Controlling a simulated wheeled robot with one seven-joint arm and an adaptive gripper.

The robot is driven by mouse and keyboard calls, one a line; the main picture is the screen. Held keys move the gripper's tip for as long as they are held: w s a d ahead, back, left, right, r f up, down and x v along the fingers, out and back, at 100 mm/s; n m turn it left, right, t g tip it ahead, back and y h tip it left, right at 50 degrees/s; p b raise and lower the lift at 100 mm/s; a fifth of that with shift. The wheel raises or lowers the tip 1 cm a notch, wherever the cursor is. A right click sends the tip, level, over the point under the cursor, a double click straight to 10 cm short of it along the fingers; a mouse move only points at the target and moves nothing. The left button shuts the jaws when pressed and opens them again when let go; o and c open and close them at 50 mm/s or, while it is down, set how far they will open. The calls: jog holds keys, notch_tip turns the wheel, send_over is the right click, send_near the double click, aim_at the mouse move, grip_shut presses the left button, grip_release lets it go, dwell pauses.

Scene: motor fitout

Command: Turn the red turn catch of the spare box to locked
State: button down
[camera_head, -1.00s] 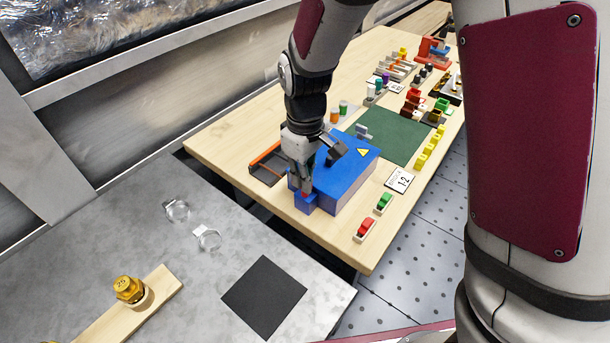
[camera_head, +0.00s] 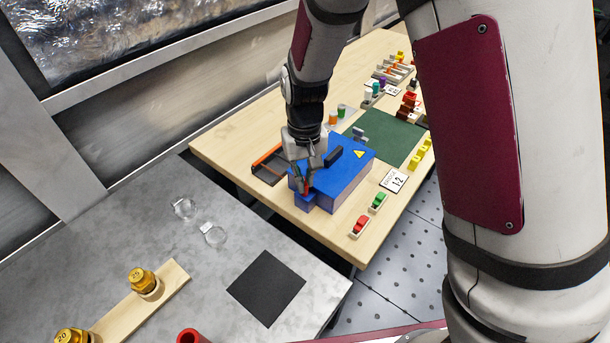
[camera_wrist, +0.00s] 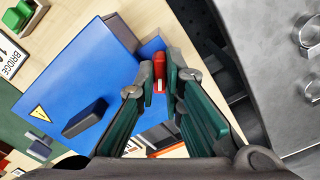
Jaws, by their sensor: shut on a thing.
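The spare box is a blue box (camera_head: 350,182) with a yellow warning triangle and a dark handle (camera_head: 333,157) on its lid; it also shows in the wrist view (camera_wrist: 90,58). The red turn catch (camera_wrist: 159,66) is at the end of the box, beside a small blue block. My gripper (camera_wrist: 160,75) is shut on the red turn catch, with one fingertip on each side of it. In the head view my gripper (camera_head: 304,186) points down at the box's near-left end and hides most of the catch. Its exact turn angle is hard to tell.
A dark tray (camera_head: 268,172) lies close left of the box. Red (camera_head: 359,226) and green (camera_head: 378,202) switches and a label card (camera_head: 394,180) lie to its right. A green mat (camera_head: 395,135) is behind. A grey bench (camera_head: 215,270) stands in front.

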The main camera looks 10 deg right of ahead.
jog(key=m+p, duration=0.2)
jog(key=m, duration=0.3)
jog(key=shift+r+m+p, duration=0.1)
jog(key=shift+m+p, duration=0.2)
jog(key=m+p, duration=0.2)
jog(key=m, duration=0.2)
jog(key=shift+m, duration=0.4)
jog(key=shift+w, duration=0.1)
jog(key=c, duration=1.7)
grip_release()
notch_tip(320, 180, up, 12)
